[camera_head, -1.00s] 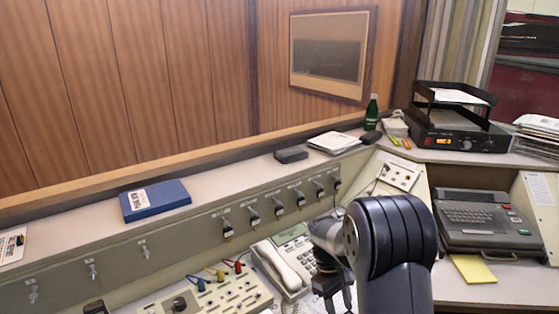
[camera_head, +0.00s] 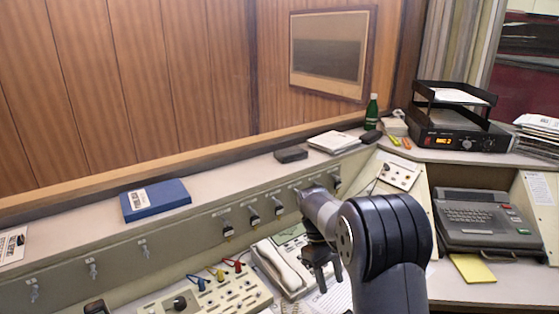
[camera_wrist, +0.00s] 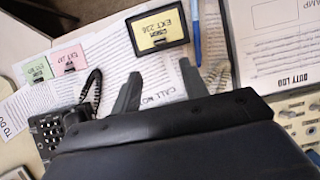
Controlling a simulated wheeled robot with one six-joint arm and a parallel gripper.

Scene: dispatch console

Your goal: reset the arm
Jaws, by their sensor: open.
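My gripper (camera_head: 322,268) hangs from my raised arm, pointing down over the desk by the telephone (camera_head: 284,266) in the head view. In the wrist view my gripper (camera_wrist: 158,84) shows its two fingers spread apart with nothing between them. Printed paper lies below the fingers. A dark keypad (camera_wrist: 48,128) with a coiled cord is at the lower left there.
A panel with coloured plugs (camera_head: 205,295) is left of the telephone. A typewriter-like machine (camera_head: 487,220) is at right. The wrist view shows a yellow card (camera_wrist: 158,31).

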